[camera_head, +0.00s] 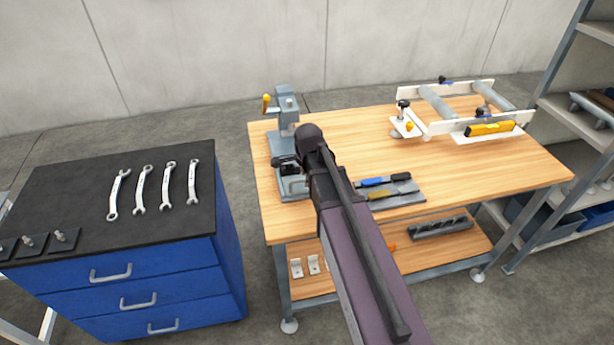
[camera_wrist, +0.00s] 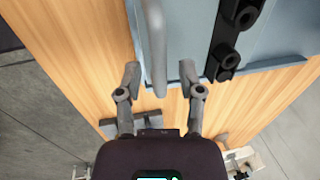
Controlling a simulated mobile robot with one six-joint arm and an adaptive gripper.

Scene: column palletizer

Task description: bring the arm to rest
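My gripper (camera_wrist: 159,74) is open, with its two fingers spread apart in the wrist view. A grey rod lies in the gap between the fingertips, and neither finger visibly closes on it. In the head view my arm reaches up across the workbench (camera_head: 470,170), and a dark part of my gripper (camera_head: 290,167) shows beside the grey bench press (camera_head: 287,112). The fingertips cannot be made out there. The press has a yellow-knobbed handle and stands at the bench's left end. In the wrist view a blue-grey surface (camera_wrist: 190,25) and a dark holed bar (camera_wrist: 232,35) lie beyond the fingers.
A white frame with rollers (camera_head: 435,100) and a yellow level (camera_head: 490,128) are at the back right. A tray with blue- and yellow-handled tools (camera_head: 400,200) lies right of my arm. A blue drawer cabinet (camera_head: 130,285) with several wrenches stands left. Shelves (camera_head: 585,125) stand right.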

